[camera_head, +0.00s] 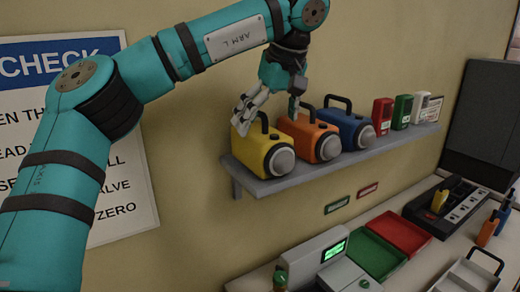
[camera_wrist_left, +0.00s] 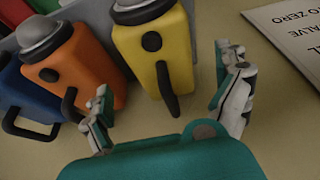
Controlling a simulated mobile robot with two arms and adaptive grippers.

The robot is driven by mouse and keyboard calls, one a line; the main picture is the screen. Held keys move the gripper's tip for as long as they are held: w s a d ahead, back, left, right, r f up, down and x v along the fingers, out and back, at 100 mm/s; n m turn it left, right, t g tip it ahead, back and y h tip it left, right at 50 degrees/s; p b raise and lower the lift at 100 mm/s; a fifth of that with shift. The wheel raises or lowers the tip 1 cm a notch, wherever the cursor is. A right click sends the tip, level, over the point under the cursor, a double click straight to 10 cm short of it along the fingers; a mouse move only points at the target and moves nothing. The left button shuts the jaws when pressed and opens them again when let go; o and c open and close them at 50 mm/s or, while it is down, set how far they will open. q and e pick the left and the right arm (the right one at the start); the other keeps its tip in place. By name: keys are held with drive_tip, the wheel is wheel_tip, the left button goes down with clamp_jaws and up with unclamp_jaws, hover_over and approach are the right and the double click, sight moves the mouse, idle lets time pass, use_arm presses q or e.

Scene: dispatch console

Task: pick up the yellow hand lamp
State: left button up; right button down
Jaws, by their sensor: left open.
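The yellow hand lamp (camera_head: 250,149) stands at the left end of the wall shelf, with its round grey lens facing out and a black handle on top. My left gripper (camera_head: 268,110) is open just above it, with its fingers apart on either side of the handle. In the left wrist view, the yellow lamp (camera_wrist_left: 176,50) lies ahead and its black handle points toward the space between the open fingers of my left gripper (camera_wrist_left: 170,82). I cannot tell whether a finger touches the lamp. My right gripper does not show.
An orange lamp (camera_head: 311,139) stands close beside the yellow one, then a blue lamp (camera_head: 349,130). Red (camera_head: 382,115) and green (camera_head: 402,111) boxes are farther right on the grey shelf (camera_head: 290,182). Below are green (camera_head: 376,254) and red (camera_head: 400,233) trays on the console.

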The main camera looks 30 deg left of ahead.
sight(264, 133)
use_arm(q)
drive_tip(key=shift+a+f, duration=0.1)
drive_tip(key=shift+f, duration=0.45)
drive_tip(key=p+x, duration=0.2)
drive_tip(key=x, duration=0.3)
drive_tip(key=shift+a+f, duration=0.15)
drive_tip(key=shift+a, duration=0.05)
drive_tip(key=shift+d, duration=0.1)
drive_tip(key=shift+d, duration=0.1)
drive_tip(key=c, duration=1.6)
